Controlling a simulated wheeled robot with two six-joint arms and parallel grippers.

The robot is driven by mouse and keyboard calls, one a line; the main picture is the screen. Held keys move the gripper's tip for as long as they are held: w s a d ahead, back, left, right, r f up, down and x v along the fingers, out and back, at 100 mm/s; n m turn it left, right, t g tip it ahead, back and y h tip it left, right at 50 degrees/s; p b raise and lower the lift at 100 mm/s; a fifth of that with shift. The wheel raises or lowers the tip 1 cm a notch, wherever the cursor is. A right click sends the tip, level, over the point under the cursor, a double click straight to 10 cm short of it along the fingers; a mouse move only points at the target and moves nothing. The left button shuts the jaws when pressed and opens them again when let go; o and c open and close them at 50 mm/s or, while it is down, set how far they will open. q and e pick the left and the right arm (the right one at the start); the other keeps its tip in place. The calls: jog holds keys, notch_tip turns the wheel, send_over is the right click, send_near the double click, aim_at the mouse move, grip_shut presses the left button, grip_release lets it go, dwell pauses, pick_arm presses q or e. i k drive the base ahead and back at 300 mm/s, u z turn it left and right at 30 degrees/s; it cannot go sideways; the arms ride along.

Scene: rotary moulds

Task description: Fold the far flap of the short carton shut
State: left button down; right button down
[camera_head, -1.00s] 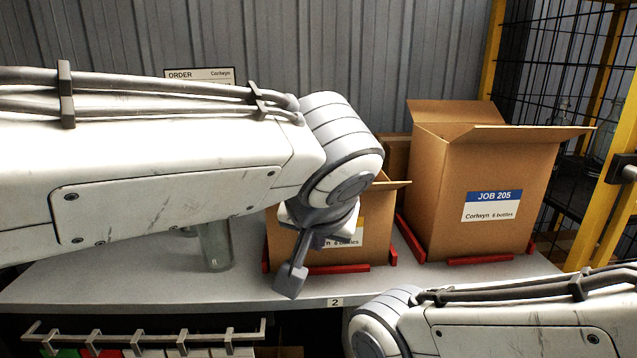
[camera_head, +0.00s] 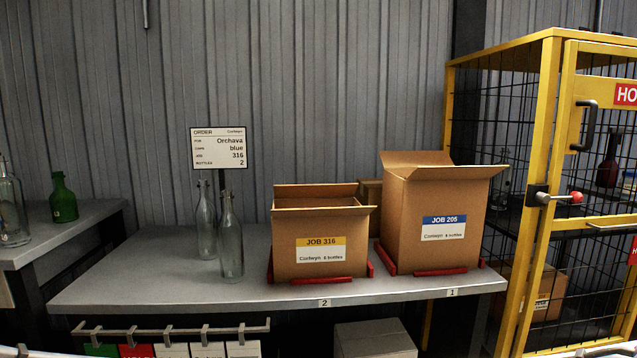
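The short carton (camera_head: 309,262) stands on the grey table, with a yellow-striped JOB 316 label on its front. Its top is open. Its far flap (camera_head: 314,190) stands up along the back edge. I cannot make out a near or left flap. The inside floor of the carton is hidden. Neither of my grippers shows in the head view.
A taller open carton (camera_head: 432,246) labelled JOB 205 stands close on the right. Red corner guides (camera_head: 320,281) border the short carton. Two clear bottles (camera_head: 231,240) stand to its left, before an order sign (camera_head: 218,147). A yellow cage (camera_head: 546,180) stands right.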

aim_at(316, 190)
jog(key=z, duration=0.05)
jog(key=k, duration=0.5)
jog(key=u, duration=0.7)
jog(key=i, duration=1.4)
jog(key=z, duration=0.5)
